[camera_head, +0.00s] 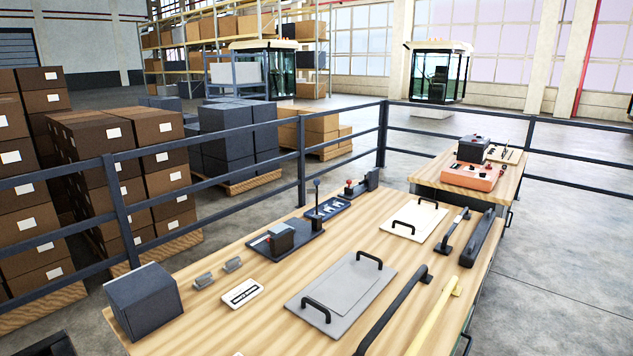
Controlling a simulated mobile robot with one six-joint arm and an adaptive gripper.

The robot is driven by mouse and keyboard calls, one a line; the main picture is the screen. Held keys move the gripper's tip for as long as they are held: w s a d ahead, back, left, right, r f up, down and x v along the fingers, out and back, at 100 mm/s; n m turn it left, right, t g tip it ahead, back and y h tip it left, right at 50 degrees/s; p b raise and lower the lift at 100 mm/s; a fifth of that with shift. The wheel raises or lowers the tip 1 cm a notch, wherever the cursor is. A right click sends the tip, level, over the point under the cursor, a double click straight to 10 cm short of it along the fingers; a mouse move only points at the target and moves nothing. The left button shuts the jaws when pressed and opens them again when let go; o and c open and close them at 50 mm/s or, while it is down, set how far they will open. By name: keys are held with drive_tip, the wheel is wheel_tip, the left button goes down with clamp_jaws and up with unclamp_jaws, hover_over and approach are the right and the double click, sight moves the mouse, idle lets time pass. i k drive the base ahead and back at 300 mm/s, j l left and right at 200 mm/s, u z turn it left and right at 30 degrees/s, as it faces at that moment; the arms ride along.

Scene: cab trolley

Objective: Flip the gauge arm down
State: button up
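I cannot tell for sure which part is the gauge arm. A thin upright lever with a dark knob (316,200) stands on a dark plate near the back rail of the wooden table. A small black block-shaped device (281,238) sits on a dark base to its left. A small red-topped fixture (352,187) is at the far end. A black arm-like bar (453,231) lies tilted near the right edge. A dark bar (397,308) and a yellow bar (434,314) run along the near right side. My gripper is not clearly in view.
The wooden table (215,320) also holds a grey panel (342,290) with black handles, a cream panel (414,222) and a dark box (143,303). A second table with an orange device (473,176) stands behind. A dark railing (300,150) runs behind both.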

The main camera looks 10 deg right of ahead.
sight(316, 182)
drive_tip(key=z, duration=0.35)
drive_tip(key=i+l+z, duration=0.2)
drive_tip(key=l+z, duration=0.15)
drive_tip(key=l, duration=0.2)
drive_tip(key=i+l+z, duration=0.25)
drive_tip(key=l+z, duration=0.15)
drive_tip(key=i+l+z, duration=0.35)
drive_tip(key=i+l+u, duration=0.15)
drive_tip(key=i+u, duration=0.15)
drive_tip(key=i, duration=0.3)
drive_tip(key=i+l+u, duration=0.35)
drive_tip(key=i, duration=0.2)
drive_tip(key=i+l+u, duration=0.3)
drive_tip(key=i+l, duration=0.15)
drive_tip(key=i+j+u, duration=0.15)
drive_tip(key=u, duration=0.25)
drive_tip(key=i+j+u, duration=0.1)
drive_tip(key=i+u, duration=0.15)
drive_tip(key=u, duration=0.15)
drive_tip(key=i+u, duration=0.25)
drive_tip(key=u, duration=0.15)
drive_tip(key=i+u, duration=0.2)
drive_tip(key=u, duration=0.2)
